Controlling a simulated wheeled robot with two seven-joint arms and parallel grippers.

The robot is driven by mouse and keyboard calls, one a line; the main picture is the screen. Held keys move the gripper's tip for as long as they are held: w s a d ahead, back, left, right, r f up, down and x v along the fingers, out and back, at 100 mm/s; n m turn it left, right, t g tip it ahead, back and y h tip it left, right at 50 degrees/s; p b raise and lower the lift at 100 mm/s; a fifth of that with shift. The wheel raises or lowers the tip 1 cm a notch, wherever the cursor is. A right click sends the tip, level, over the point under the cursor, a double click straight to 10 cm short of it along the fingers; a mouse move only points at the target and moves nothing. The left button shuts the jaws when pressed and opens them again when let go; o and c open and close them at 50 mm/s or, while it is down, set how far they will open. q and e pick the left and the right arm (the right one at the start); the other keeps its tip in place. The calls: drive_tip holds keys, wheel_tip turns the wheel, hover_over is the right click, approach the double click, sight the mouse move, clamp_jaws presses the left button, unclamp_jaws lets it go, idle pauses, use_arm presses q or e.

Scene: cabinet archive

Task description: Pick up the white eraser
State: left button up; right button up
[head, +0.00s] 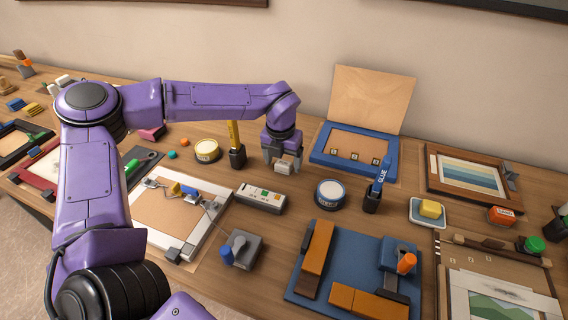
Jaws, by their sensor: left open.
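A small white block, which looks like the white eraser (285,168), sits on the wooden table near the middle of the head view. My left gripper (282,166) points down right over it, with its dark fingers apart at either side of the block. The gripper is open, and I cannot tell whether a finger touches the block. My left arm reaches in from the left in a high arc. My right gripper is not in view.
A blue box with a raised wooden lid (372,100) stands just right of the gripper. A yellow and black tool (235,145) stands close on the left. A grey device (260,200) and a round tin (329,194) lie in front. Bare table surrounds the white block.

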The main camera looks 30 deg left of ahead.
sight(284, 165)
use_arm(q)
drive_tip(key=shift+f, duration=0.1)
drive_tip(key=c, duration=1.1)
drive_tip(key=r+p, duration=0.2)
drive_tip(key=r, duration=0.1)
drive_tip(key=r+p, duration=0.2)
drive_tip(key=shift+s+d, duration=0.15)
drive_tip(key=shift+d, duration=0.2)
drive_tip(key=s+d+r+p, duration=0.1)
drive_tip(key=s+d+r, duration=0.1)
drive_tip(key=d, duration=0.1)
drive_tip(key=s+d+r+p, duration=0.1)
drive_tip(key=s+d+r, duration=0.2)
drive_tip(key=d, duration=0.1)
drive_tip(key=s+d+r+p, duration=0.1)
drive_tip(key=s+d+r, duration=0.2)
drive_tip(key=shift+s+d, duration=0.1)
drive_tip(key=shift+d, duration=0.15)
